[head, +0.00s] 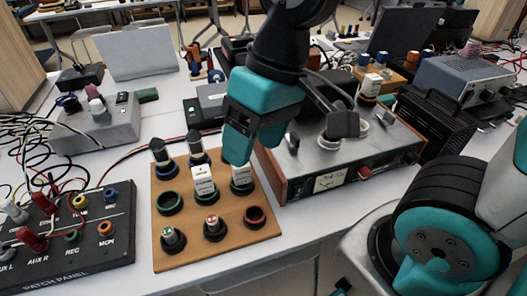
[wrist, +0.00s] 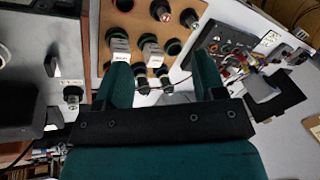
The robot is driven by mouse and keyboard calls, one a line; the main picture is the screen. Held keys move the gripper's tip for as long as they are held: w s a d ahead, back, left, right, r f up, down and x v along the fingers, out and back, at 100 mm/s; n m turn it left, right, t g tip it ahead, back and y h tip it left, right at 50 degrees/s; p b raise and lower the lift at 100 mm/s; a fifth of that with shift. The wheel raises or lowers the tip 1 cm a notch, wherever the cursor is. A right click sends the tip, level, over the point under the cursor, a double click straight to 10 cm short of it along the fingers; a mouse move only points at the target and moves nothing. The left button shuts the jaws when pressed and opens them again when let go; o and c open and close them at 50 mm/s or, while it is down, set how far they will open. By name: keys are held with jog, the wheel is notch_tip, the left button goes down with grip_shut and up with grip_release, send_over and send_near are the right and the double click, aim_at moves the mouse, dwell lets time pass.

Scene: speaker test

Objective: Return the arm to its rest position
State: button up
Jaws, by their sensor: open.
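My gripper (head: 240,148) hangs over the back right part of the brown board (head: 192,214) in the head view. Its teal fingers stand apart in the wrist view (wrist: 150,82), with nothing seen clamped between them. A white-labelled plug (head: 203,180) stands upright in the board. A second white-labelled plug (head: 241,175) stands right below the fingertips; I cannot tell whether they touch. Both also show just past the fingertips in the wrist view.
The metal-topped device (head: 300,165) with wooden sides stands close right of my gripper. The black patch panel (head: 75,245) with loose cables lies left of the board. A grey box (head: 100,125) and an open laptop (head: 135,52) stand further back left.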

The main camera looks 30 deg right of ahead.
jog(key=s+r+n+p, duration=0.2)
jog(key=s+r+p, duration=0.1)
jog(key=r+p, duration=0.9)
jog(key=shift+s+a+n+y, duration=0.25)
jog(key=shift+s+n+y, duration=0.05)
jog(key=shift+s+n, duration=0.1)
